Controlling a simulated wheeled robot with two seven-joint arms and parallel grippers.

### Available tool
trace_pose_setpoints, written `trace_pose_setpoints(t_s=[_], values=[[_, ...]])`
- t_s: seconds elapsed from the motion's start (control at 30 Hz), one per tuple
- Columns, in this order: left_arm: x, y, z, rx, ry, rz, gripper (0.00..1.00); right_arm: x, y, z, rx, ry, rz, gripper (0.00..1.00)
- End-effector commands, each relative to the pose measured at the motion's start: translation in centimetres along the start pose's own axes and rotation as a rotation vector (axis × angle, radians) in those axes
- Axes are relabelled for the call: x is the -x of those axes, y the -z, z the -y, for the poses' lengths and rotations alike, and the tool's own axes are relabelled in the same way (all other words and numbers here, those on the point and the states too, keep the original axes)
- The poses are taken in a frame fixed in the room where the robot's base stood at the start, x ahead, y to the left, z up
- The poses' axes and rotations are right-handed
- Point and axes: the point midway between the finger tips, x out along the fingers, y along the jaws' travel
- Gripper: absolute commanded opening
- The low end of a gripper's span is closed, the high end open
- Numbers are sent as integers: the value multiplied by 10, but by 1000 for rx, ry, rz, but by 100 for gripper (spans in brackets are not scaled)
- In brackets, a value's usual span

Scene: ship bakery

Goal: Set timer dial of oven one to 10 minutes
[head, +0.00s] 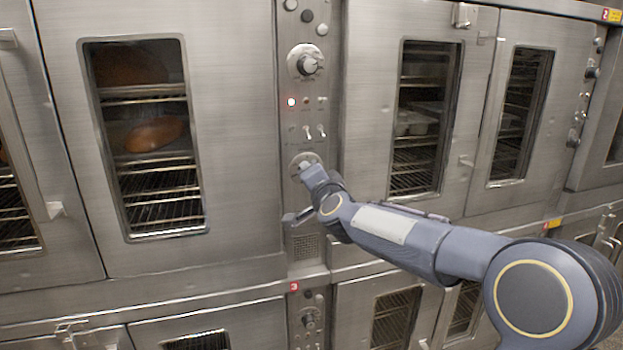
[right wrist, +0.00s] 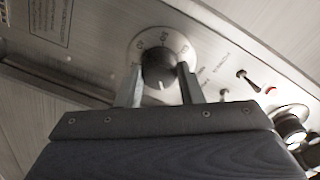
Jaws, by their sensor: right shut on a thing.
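The timer dial (right wrist: 160,68) is a dark round knob on a pale numbered plate in the right wrist view. A white pointer mark shows on its lower side, toward my gripper. My right gripper (right wrist: 160,82) has one finger on each side of the knob and is shut on it. In the head view my right gripper (head: 309,170) reaches the lower dial plate (head: 303,158) on the control panel and hides most of the knob. The oven's control panel (head: 290,130) is a narrow steel strip between the doors. My left gripper is not in view.
Oven doors with windows stand left (head: 240,150) and right (head: 365,150). A lower oven's knob (head: 310,319) is below.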

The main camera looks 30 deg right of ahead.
Motion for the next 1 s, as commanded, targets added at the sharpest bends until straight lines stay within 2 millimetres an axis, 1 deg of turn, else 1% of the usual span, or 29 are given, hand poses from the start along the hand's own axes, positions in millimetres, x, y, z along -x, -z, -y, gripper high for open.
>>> trace_pose_setpoints(t_s=[0.3, 0.33, 0.47, 0.77, 0.87, 1.0], values=[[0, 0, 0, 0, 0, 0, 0, 0, 0, -1, 0, -1, 0, 11], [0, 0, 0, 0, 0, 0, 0, 0, 0, -1, 0, -1, 0, 37], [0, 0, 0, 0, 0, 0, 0, 0, 0, -1, 0, -1, 0, 55], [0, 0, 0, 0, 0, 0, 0, 1, 0, 0, 0, 0, 0, 55], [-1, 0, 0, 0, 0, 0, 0, 10, 0, 0, 1, 1, 0, 55], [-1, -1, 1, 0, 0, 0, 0, 33, 1, 1, -1, 2, -1, 55]])
